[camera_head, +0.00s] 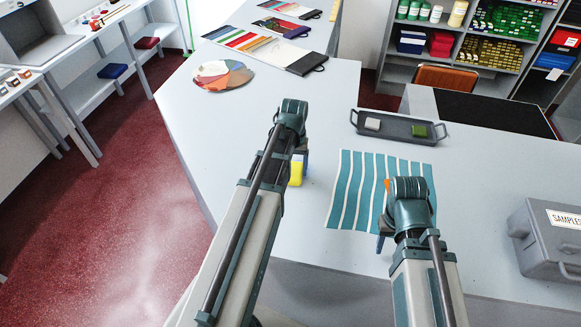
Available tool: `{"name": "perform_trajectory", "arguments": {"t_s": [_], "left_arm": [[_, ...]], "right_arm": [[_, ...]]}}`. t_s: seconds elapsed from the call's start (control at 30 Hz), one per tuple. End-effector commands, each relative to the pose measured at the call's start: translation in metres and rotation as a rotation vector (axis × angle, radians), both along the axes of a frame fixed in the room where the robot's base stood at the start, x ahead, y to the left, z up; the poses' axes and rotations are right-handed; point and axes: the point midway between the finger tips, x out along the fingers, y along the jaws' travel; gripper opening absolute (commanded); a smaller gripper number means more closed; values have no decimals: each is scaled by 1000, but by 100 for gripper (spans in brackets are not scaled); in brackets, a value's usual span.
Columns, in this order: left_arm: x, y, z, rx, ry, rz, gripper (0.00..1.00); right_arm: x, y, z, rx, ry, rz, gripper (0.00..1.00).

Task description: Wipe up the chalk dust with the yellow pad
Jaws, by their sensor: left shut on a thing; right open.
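The yellow pad (296,174) is upright just above or on the pale counter (250,115), right of my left forearm; I cannot tell whether it touches the counter. My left gripper (300,160) is shut on the pad, and the arm hides much of the gripper. My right gripper (383,238) is open and empty over the lower right part of a teal and white striped cloth (348,190); its wrist hides most of the fingers. I cannot make out any chalk dust on the counter.
A grey tray (398,136) with a pale block and a green block lies behind the cloth. A grey SAMPLES case (548,245) stands at the right. A colour disc (222,75) and swatch cards (265,47) lie at the far left. The counter's left edge is near my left arm.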

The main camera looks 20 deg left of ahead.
Motion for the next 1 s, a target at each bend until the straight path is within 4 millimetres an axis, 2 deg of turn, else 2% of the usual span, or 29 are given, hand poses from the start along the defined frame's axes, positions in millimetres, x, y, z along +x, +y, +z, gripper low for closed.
{"name": "perform_trajectory", "arguments": {"t_s": [0.33, 0.67, 1.0], "left_arm": [[6, -28, -3, 0, 0, -2, 29], [8, -35, -3, -2, -1, -1, 29], [13, -60, -1, -1, 0, -3, 29]], "right_arm": [[0, 0, -3, 0, 0, 0, 50], [0, 0, -3, 0, 0, 0, 50], [0, 0, -1, 0, 0, 0, 50]]}}
